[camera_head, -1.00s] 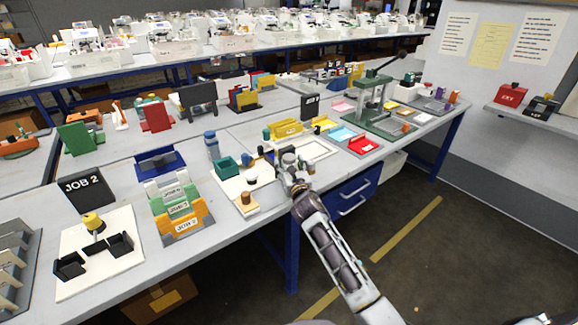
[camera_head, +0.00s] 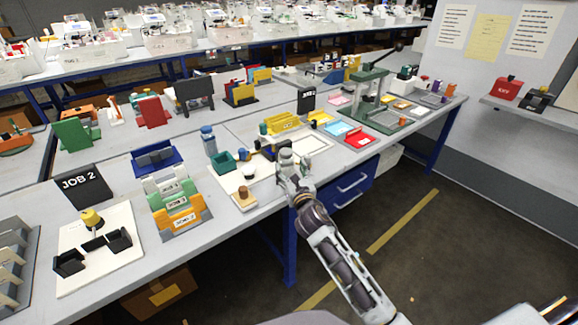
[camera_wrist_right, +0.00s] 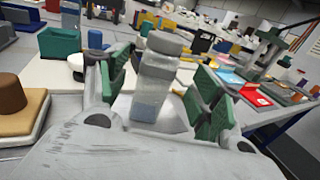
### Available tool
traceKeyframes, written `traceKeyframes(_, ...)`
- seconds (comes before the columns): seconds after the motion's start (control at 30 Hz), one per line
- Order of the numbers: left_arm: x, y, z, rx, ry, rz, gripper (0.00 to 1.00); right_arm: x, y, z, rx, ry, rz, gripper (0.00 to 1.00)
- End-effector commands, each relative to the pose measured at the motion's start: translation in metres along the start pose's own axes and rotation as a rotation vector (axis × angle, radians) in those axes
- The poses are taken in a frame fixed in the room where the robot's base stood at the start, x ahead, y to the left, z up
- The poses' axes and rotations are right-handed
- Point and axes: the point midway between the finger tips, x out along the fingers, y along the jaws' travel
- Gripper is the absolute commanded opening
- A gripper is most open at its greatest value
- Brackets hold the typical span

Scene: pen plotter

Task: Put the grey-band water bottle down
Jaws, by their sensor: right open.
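The grey-band water bottle (camera_wrist_right: 160,65) is pale grey with a faceted cap and a blue-grey band. In the right wrist view it stands upright between the two green finger pads of my right gripper (camera_wrist_right: 158,95). The pads are spread, with a gap on each side of the bottle. In the head view the bottle (camera_head: 287,157) is at the front edge of the bench (camera_head: 100,285), just beyond my right gripper (camera_head: 292,182). Its base is hidden by the gripper, so contact with the bench does not show. My left gripper is out of view.
A white board with a green box (camera_head: 223,162) and a wooden knob piece (camera_head: 243,197) lies left of the bottle. A blue bottle (camera_head: 209,141) stands behind it.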

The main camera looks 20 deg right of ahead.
Motion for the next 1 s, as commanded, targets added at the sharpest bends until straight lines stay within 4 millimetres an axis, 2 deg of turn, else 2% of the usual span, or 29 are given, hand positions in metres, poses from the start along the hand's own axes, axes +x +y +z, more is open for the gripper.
traceKeyframes(0.5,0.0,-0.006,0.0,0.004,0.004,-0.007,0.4,-0.044,0.0,0.0,0.0,0.001,0.0,0.65)
traceKeyframes(1.0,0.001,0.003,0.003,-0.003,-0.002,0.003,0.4,-0.052,0.0,0.0,-0.001,-0.001,0.0,0.65)
